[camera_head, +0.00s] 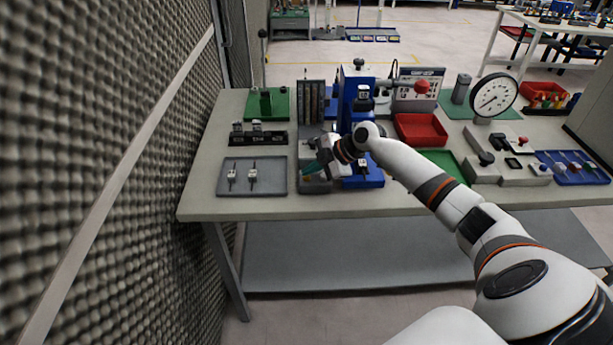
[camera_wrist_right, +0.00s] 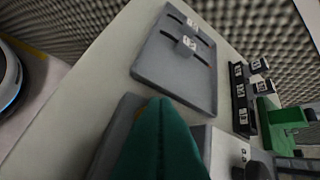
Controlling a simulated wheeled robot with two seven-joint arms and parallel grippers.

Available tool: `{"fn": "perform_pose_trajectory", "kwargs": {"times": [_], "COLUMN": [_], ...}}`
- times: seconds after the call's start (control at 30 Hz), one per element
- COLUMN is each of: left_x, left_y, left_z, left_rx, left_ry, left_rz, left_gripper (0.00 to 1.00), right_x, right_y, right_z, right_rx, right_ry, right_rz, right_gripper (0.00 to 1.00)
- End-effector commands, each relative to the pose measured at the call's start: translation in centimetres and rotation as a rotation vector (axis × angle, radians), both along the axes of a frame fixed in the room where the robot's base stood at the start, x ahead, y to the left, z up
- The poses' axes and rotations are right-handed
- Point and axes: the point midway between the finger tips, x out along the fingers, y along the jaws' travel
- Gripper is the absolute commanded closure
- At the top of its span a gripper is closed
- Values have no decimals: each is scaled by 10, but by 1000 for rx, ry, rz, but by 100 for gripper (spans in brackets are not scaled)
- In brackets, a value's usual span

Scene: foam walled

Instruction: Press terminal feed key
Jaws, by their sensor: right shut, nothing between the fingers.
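My right gripper (camera_head: 313,169) reaches in over the front of the bench. Its green fingers are together with nothing between them. They are just above or touching a low grey unit (camera_head: 316,187) at the bench's front edge; I cannot tell which. A small orange-yellow spot shows beside the fingertips on this unit. In the right wrist view the shut green fingers (camera_wrist_right: 160,138) cover much of the grey unit (camera_wrist_right: 118,125). No feed key can be made out for sure; the fingers may hide it. My left gripper is not in view.
A grey tray (camera_head: 270,187) with two small white-labelled parts lies left of the gripper. A black rack (camera_head: 258,138) and a green fixture (camera_head: 268,105) stand behind it. A blue press (camera_head: 352,105) stands close behind my wrist. A foam wall (camera_head: 110,170) bounds the left.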

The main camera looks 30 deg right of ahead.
Motion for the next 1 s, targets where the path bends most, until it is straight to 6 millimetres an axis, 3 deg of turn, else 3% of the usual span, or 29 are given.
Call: {"fn": "perform_pose_trajectory", "kwargs": {"times": [0.67, 1.0], "left_x": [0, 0], "left_y": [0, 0], "left_z": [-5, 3], "left_rx": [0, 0], "left_ry": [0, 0], "left_rz": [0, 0], "left_gripper": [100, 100], "right_x": [0, 0], "right_y": [0, 0], "right_z": [-6, 9], "right_rx": [0, -1], "right_ry": [2, 2], "right_rz": [0, 1], "right_gripper": [100, 100]}}
